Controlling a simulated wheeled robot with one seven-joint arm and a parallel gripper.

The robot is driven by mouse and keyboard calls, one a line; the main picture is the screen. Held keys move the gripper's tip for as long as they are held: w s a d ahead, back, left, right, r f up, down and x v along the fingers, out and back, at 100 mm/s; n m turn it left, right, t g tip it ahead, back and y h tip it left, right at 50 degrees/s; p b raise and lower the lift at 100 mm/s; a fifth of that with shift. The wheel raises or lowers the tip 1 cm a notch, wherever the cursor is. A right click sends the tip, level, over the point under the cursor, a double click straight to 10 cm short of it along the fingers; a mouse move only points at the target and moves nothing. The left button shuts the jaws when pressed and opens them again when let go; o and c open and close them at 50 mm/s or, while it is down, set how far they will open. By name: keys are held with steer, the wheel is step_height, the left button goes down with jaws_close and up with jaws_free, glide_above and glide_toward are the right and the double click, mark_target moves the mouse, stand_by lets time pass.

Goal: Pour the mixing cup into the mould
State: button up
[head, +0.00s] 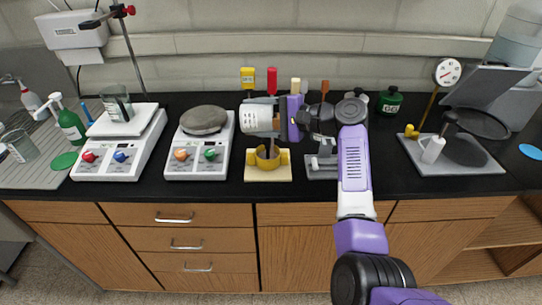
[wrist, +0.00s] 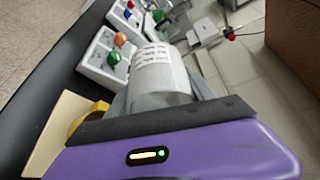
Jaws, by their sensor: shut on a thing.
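The mixing cup (head: 257,119), a clear cup with a printed white label, lies tipped on its side in my gripper (head: 281,118), its mouth toward the left. My gripper is shut on it and holds it above the yellow mould (head: 259,163). The mould stands on a pale board (head: 268,177) on the black bench. A dark streak shows between the cup and the mould; I cannot tell whether it is falling liquid. In the wrist view the cup (wrist: 160,78) fills the middle, and the mould (wrist: 88,118) is partly hidden behind my gripper.
Left of the mould stand two white hotplates (head: 200,160), one bearing a grey round pad (head: 204,120). A grey stand (head: 322,170) is close on the right. Several coloured tools (head: 272,80) stand behind. A dial gauge (head: 447,72) is farther right.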

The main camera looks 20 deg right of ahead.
steer(key=shift+d, duration=0.1)
steer(key=shift+d+f+t+y+b, duration=0.1)
steer(key=shift+f+t+y+b, duration=0.3)
steer(key=shift+b, duration=0.45)
